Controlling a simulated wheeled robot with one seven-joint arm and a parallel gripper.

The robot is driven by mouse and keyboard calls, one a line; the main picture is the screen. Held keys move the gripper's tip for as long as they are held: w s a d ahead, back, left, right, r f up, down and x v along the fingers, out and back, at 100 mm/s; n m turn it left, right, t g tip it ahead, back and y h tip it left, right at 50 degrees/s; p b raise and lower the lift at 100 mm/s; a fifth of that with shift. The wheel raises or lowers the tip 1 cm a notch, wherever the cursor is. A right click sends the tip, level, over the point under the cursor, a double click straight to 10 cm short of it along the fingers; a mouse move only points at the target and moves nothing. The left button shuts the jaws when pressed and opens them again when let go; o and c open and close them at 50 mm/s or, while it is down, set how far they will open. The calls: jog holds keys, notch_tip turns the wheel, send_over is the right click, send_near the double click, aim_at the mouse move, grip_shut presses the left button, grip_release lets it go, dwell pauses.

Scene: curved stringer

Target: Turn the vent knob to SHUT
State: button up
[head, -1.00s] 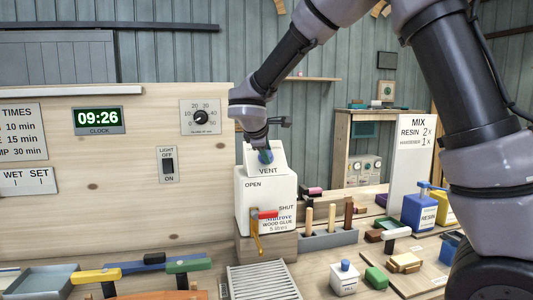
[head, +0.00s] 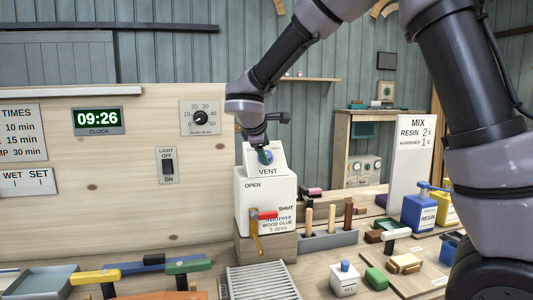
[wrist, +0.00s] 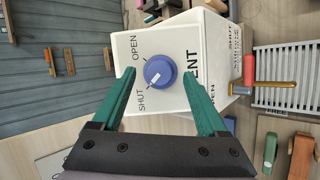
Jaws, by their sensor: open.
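The vent knob (wrist: 160,72) is blue and round, with a white pointer mark, on the white face of the vent box (wrist: 125,45).
The white glue container (head: 265,190) below carries its own OPEN and SHUT labels and a red-handled tap (head: 264,215). A grey rack with tools (head: 328,240) stands to the right. The wooden panel (head: 120,190) with clock and light switch is to the left.

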jog(key=v, duration=0.9)
jog(key=shift+d, duration=0.1)
jog(key=s+d+r+m+g, duration=0.1)
jog(key=s+d+m+g, duration=0.3)
jog(key=d, duration=0.7)
jog(key=s+d+r+m, duration=0.1)
jog(key=s+d+m, duration=0.1)
jog(key=d+m, duration=0.6)
jog(key=s+d+m+t+y, duration=0.1)
jog(key=s+d+m+y, duration=0.3)
jog(key=s+d+m, duration=0.5)
jog(key=shift+s+d+f+t, duration=0.3)
jog(key=shift+s+d, duration=0.3)
jog(key=shift+s, duration=1.2)
